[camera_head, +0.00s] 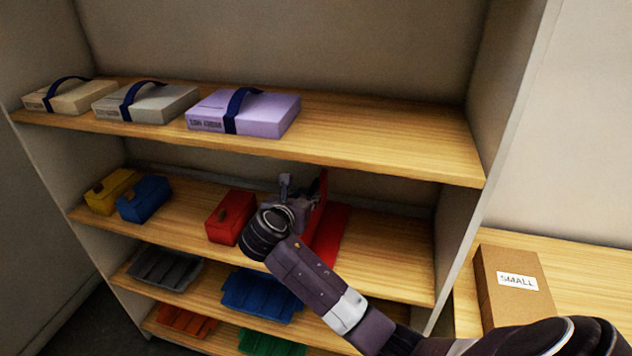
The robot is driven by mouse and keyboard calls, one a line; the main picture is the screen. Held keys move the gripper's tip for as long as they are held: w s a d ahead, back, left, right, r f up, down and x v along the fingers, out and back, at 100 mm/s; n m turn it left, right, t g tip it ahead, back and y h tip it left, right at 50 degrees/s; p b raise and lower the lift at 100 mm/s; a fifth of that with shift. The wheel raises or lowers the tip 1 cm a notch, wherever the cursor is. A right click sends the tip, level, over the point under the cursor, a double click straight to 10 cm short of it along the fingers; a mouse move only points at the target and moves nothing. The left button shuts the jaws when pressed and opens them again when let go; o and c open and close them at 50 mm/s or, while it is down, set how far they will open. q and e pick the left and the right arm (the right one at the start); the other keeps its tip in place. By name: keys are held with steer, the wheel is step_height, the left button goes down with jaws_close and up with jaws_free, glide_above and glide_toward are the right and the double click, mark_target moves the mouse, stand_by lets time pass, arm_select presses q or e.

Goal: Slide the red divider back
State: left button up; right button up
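The red divider (329,238) is on the middle shelf, with a flat red base and an upright red part behind my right gripper. My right gripper (294,188) is over the middle shelf, close against the left side of the divider's upright part. My wrist and forearm hide part of the divider, and I cannot tell whether the fingers are open, shut or touching it. My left gripper is not in view.
A red box (231,217) stands just left of my wrist on the middle shelf (385,250). A blue box (143,199) and a yellow box (112,191) stand farther left. The upper shelf (390,140) is close above. The shelf right of the divider is clear.

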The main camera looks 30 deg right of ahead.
mark_target(311, 190)
steer(key=shift+w+d+f, duration=0.1)
steer(key=shift+w+d, duration=0.2)
steer(key=shift+d, duration=0.05)
steer(key=shift+p+x, duration=0.45)
steer(key=shift+x, duration=1.9)
steer(key=shift+w+d+f, duration=0.15)
steer(key=shift+w+d, duration=0.1)
steer(key=c, duration=0.7)
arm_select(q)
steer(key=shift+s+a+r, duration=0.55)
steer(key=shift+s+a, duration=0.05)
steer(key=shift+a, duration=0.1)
arm_select(e)
jaws_close()
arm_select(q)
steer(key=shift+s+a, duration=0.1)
